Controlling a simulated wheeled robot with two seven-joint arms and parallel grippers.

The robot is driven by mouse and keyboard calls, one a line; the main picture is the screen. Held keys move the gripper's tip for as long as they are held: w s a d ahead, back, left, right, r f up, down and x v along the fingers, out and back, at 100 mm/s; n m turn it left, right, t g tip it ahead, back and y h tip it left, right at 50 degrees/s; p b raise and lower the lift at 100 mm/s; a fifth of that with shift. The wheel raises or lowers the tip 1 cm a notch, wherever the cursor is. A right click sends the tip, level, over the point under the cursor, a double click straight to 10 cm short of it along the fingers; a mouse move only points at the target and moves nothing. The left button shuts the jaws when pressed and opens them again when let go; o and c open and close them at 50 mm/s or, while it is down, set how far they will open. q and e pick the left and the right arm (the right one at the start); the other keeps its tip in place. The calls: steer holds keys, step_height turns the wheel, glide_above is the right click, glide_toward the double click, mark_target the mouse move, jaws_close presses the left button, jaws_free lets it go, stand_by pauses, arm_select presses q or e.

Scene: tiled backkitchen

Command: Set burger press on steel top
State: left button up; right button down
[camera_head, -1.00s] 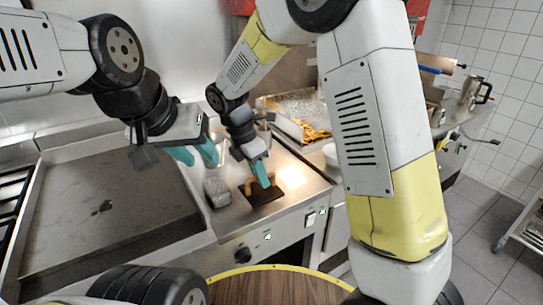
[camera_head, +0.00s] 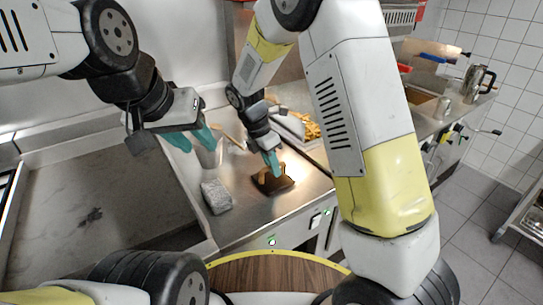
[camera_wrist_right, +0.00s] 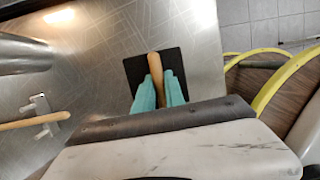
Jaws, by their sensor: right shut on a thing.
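The burger press is a dark square plate with a pale wooden handle (camera_head: 286,184). It is at the steel top (camera_head: 245,215) between the griddle and the fryer-like bay; I cannot tell whether its plate touches the steel. My right gripper (camera_head: 272,164) is shut on its handle from above. In the right wrist view the teal fingers (camera_wrist_right: 160,92) flank the wooden handle, with the dark plate (camera_wrist_right: 137,68) behind. My left gripper (camera_head: 194,140) is empty, its teal fingers apart, above the area between griddle and steel top.
A grey block (camera_head: 215,196) lies on the steel left of the press. A flat grey griddle (camera_head: 95,205) fills the left side. A wooden-handled tool shows in the right wrist view (camera_wrist_right: 35,121). A tray of fries (camera_head: 308,128) is behind; a metal pot (camera_head: 478,80) stands far right.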

steer(key=shift+f, duration=0.1)
steer(key=c, duration=1.4)
jaws_free()
steer(key=v, duration=1.2)
steer(key=s+d+r+m+t+y, duration=0.2)
steer(key=s+d+r+m+y, duration=0.2)
steer(key=s+d+r+m, duration=0.5)
steer(key=s+d+m+t+y, duration=0.1)
steer(key=s+d+m+t, duration=0.3)
steer(key=s+d+m, duration=0.4)
steer(key=s+r+m, duration=0.1)
steer(key=s+m, duration=0.1)
steer(key=m, duration=0.5)
steer(key=shift+s+d, duration=0.2)
